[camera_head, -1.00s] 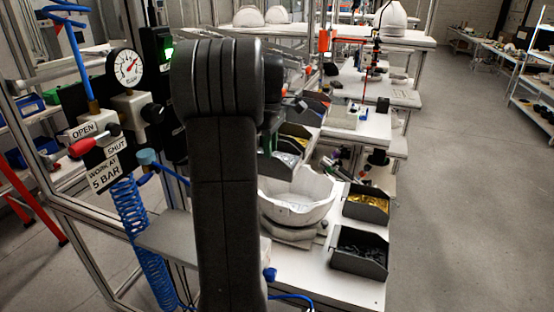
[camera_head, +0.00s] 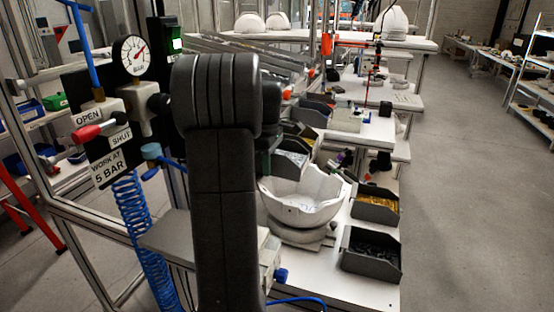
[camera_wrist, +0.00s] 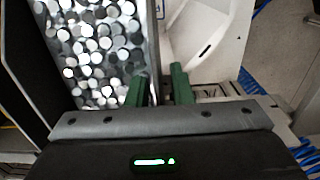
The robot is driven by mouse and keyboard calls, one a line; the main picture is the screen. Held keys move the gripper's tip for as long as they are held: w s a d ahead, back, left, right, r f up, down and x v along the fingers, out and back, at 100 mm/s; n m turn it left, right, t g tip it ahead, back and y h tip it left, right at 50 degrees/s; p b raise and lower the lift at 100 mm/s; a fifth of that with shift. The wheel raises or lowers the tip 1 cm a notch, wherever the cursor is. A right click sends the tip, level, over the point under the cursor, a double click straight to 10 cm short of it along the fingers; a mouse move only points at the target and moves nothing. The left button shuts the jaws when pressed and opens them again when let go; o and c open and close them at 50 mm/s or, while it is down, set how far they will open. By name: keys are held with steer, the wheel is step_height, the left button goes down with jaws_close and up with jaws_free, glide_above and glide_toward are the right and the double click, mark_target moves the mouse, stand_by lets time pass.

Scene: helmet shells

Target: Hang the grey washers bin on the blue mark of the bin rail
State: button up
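The grey washers bin (camera_wrist: 97,50), full of silvery discs, fills the upper left of the wrist view. In the head view the bin (camera_head: 290,160) shows partly, behind my arm and beyond the white shell. My gripper (camera_wrist: 160,88) has two green fingers standing apart. The bin's right side wall passes between them, with one finger over the washers and the other outside. A gap shows beside the wall, so the fingers do not look closed on it. In the head view my gripper is mostly hidden by my arm. I cannot make out the rail's blue mark for certain.
A white helmet shell (camera_head: 301,197) stands on the bench close to the bin. A bin of yellow parts (camera_head: 376,207) and a bin of black parts (camera_head: 371,254) sit to its right. A pressure gauge panel (camera_head: 132,56) and coiled blue hose (camera_head: 147,240) stand left. The right floor is clear.

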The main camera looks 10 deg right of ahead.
jaws_close()
steer(key=shift+r, duration=0.15)
steer(key=shift+r+p, duration=1.4)
steer(key=shift+p, duration=0.25)
steer(key=shift+d, duration=0.1)
steer(key=s+d, duration=0.5)
steer(key=d, duration=0.3)
steer(key=shift+s+p, duration=0.3)
steer(key=shift+p, duration=0.05)
